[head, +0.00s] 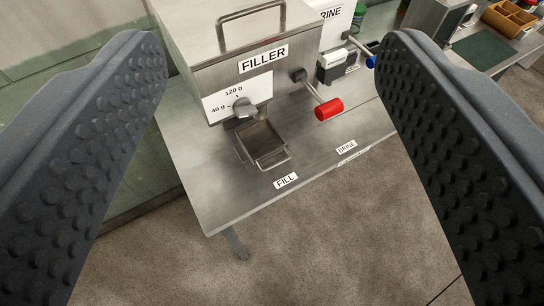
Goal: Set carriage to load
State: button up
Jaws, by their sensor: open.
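My gripper (272,48) is open and empty, with its two dark studded fingers wide apart at the left and right of the head view. No carriage or load mark can be made out in this view. Between the fingers, farther off, stands a steel machine labelled FILLER (225,60). It has a dial (244,107) marked 40 g and 120 g, and a lever with a red grip (329,109). Parts of the bench behind the fingers are hidden.
A small steel tray (272,160) sits under the filler's dial, by a FILL label (286,181) on the steel bench (225,205). A white BRINE unit (337,32) stands behind. A wooden compartment box (512,18) and green mat (484,52) lie far right. The floor in front is clear.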

aim_at(247, 181)
dwell(0.3)
